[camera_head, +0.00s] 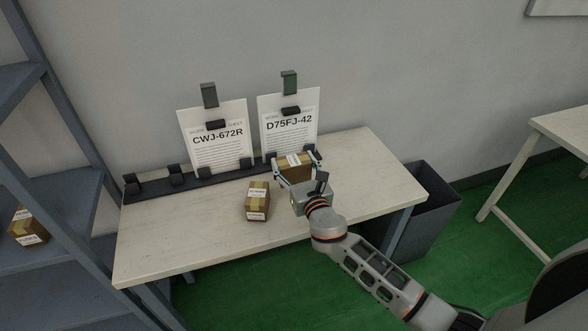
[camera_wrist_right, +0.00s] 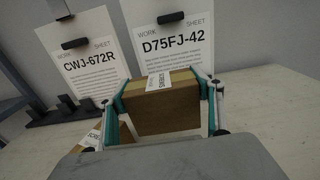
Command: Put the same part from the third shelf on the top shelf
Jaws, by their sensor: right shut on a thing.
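My right gripper (camera_head: 296,170) is shut on a brown cardboard box (camera_head: 294,165) with a white label, in front of the D75FJ-42 work sheet (camera_head: 290,125). The held box fills the jaws in the right wrist view (camera_wrist_right: 162,104). A second brown box (camera_head: 257,201) with yellowish tape and a white label stands on the table, left of the gripper. A third such box (camera_head: 28,227) sits on a shelf of the grey rack (camera_head: 75,195) at the left. My left gripper is not in view.
The pale table (camera_head: 375,180) carries a black holder strip (camera_head: 150,190) at its back. The CWJ-672R sheet (camera_head: 216,140) stands beside the other sheet. A dark bin (camera_head: 425,215) is right of the table. The table's right end is clear.

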